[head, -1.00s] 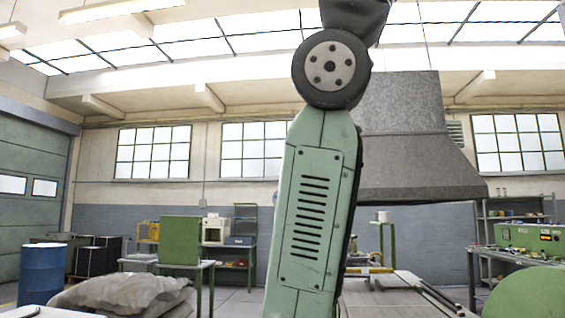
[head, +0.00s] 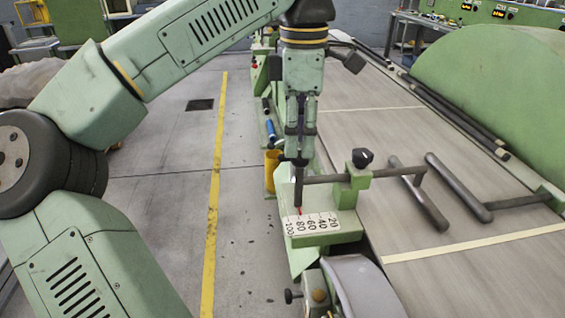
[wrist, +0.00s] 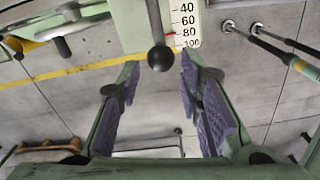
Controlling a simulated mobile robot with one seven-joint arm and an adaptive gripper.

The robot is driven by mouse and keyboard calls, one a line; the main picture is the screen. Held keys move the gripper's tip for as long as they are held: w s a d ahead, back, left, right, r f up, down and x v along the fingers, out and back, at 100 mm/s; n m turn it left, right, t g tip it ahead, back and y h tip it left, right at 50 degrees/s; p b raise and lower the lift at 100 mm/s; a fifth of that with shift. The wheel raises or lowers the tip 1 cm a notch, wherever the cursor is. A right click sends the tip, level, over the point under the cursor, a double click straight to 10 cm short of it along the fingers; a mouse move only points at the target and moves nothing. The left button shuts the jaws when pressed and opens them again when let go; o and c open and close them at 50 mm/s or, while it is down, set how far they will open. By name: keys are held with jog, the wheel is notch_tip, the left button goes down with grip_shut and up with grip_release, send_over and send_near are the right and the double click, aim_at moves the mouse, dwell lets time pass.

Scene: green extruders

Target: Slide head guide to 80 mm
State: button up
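The head guide is a dark rod (head: 325,179) running through a green clamp block (head: 358,180) with a black knob (head: 362,158). Its near end hangs over a white scale (head: 312,223) marked 20 to 100. A red pointer (head: 299,210) is close to the 80 mark; in the wrist view the pointer (wrist: 171,35) also sits near 80. My gripper (head: 297,160) points down just above the rod's near end. In the wrist view my gripper (wrist: 159,64) is open, its purple-padded fingers apart. A dark ball end (wrist: 160,58) shows between the fingertips, with visible gaps on both sides.
The grey machine bed (head: 370,125) lies right of the guide, with a dark L-shaped bar (head: 455,188) over it and a green rounded cover (head: 495,75) beyond. Open floor with a yellow line (head: 215,180) lies to the left. A curved grey part (head: 365,288) is in front.

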aim_at(299, 178)
notch_tip(299, 178, down, 11)
jog(key=shift+d+r+p, duration=0.1)
jog(key=shift+r+p, duration=0.1)
jog(key=shift+p, duration=0.5)
jog(key=shift+c, duration=0.4)
grip_shut()
